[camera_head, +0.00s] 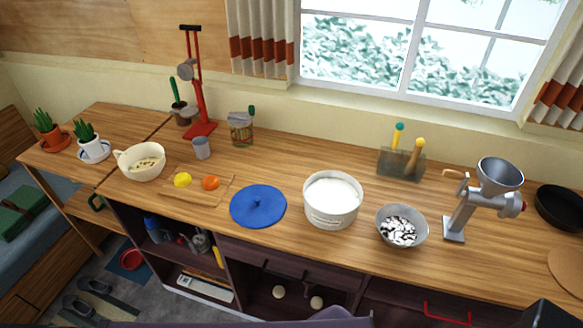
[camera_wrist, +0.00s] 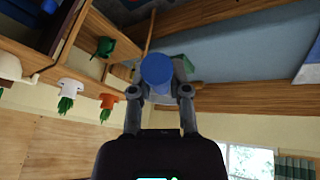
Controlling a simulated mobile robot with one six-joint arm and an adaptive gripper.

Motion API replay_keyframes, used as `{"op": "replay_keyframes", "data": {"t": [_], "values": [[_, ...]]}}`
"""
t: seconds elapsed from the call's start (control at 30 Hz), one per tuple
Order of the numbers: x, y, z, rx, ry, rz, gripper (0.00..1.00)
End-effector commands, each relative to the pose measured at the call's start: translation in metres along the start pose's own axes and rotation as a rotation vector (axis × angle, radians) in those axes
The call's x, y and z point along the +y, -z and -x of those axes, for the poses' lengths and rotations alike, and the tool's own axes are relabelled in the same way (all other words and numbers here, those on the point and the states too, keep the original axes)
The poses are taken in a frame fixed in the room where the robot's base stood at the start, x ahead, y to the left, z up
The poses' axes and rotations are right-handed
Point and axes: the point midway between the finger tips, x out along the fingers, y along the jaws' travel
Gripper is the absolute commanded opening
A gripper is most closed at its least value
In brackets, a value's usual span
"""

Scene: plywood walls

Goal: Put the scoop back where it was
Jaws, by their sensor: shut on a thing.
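My gripper (camera_wrist: 158,92) shows only in the wrist view, with its two fingers shut on a blue, round-ended thing (camera_wrist: 157,69). I take this to be the scoop; its full shape is hidden because I see it nearly end-on. It is held in the air, clear of the worktop. In the head view, neither my gripper nor the scoop shows. A white tub (camera_head: 331,214) full of white stuff stands open on the worktop, with a blue lid (camera_head: 257,205) lying flat to its left.
On the worktop (camera_head: 290,260), a grey bowl (camera_head: 402,242) and a grinder (camera_head: 457,215) stand right of the tub. A glass holder (camera_head: 401,167) with tools stands behind. A board (camera_head: 195,198) with two fruits, a cream bowl (camera_head: 141,176) and a red stand (camera_head: 195,95) are left.

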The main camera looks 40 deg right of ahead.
Motion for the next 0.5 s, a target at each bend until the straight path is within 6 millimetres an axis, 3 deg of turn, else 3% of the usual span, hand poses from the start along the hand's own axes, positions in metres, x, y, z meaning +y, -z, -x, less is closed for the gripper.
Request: {"op": "replay_keyframes", "data": {"t": [0.17,0.27,0.5], "values": [[0.029,0.015,-0.01,-0.005,-0.013,-0.031,0.0],[0.056,0.029,-0.019,-0.01,-0.026,-0.06,0.0],[0.147,0.067,-0.049,-0.028,-0.067,-0.155,0.0]]}}
